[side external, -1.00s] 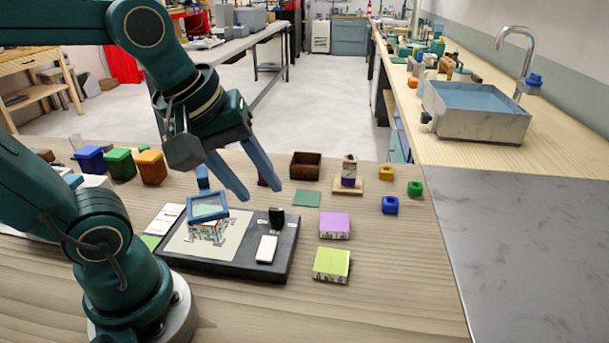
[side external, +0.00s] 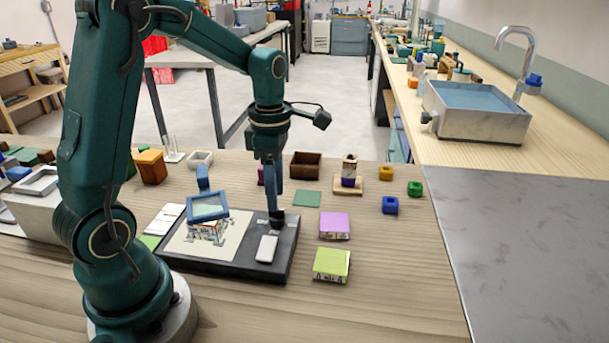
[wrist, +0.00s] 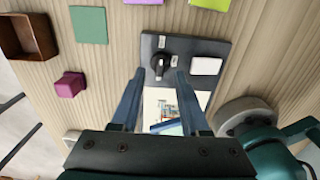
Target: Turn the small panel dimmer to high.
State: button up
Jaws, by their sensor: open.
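The panel is a dark grey board (side external: 225,266) lying on the wooden table, and it also shows in the wrist view (wrist: 192,46). Its dimmer is a black knob (side external: 277,217), seen from above in the wrist view (wrist: 160,64) with a pointer ridge and two small pale labels beside it. My gripper (side external: 275,204) points down right over the knob. In the wrist view my gripper (wrist: 158,72) is open, with one blue finger on each side of the knob. I cannot tell whether either finger touches it. The label text is too small to read.
On the board are a white block (side external: 266,248) and a blue-framed magnifier (side external: 208,206) over a picture sheet. Purple (side external: 334,226) and lime (side external: 332,264) blocks lie to the right. A green square (side external: 306,198) and brown box (side external: 305,166) sit behind. The table's front right is clear.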

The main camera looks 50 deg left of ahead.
aim_at(277, 214)
jog(key=shift+f, duration=1.45)
grip_shut()
